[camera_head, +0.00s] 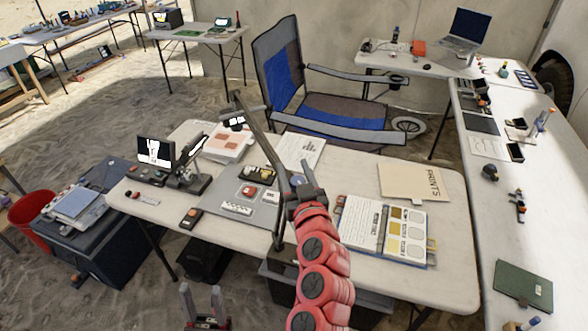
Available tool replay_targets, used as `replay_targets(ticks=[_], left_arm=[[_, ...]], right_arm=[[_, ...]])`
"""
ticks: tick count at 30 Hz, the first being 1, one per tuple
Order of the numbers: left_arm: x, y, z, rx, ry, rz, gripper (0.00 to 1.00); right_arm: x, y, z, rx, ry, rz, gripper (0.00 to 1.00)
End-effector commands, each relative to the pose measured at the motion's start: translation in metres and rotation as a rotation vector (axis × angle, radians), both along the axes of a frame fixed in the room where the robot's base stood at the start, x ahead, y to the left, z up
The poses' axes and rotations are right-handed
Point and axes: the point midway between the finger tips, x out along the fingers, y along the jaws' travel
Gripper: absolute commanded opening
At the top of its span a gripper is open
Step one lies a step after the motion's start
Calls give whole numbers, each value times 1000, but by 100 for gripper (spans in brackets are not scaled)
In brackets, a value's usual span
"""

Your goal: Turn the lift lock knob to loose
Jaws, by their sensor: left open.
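A dark stand with a long slanting bar (258,132) rises over a grey board (212,193) on the middle table. I cannot make out the lift lock knob for certain; it is too small or hidden near my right gripper. My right gripper (303,187), at the end of the red arm, is beside the bar and overlaps it in the view. I cannot tell whether it touches it, or whether its fingers are open or shut. My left gripper (203,306) is low at the front edge of the picture, its two fingers upright, apart and empty.
A long table (508,225) runs along the right.

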Motion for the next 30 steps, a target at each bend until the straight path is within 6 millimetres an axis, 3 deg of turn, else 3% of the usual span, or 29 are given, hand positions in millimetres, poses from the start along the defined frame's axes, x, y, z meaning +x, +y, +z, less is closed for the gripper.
replay_targets(ticks=[1, 8, 20, 30], left_arm=[[0, 0, 0, 0, 0, 0, 50], [0, 0, 0, 0, 0, 0, 50], [0, 0, -3, 0, 0, 0, 50], [0, 0, -19, 0, 0, 0, 50]], right_arm=[[0, 0, 0, 0, 0, 0, 43], [0, 0, 0, 0, 0, 0, 1], [0, 1, -1, -1, 1, 22, 0], [-1, 2, -3, -2, -3, 129, 0]])
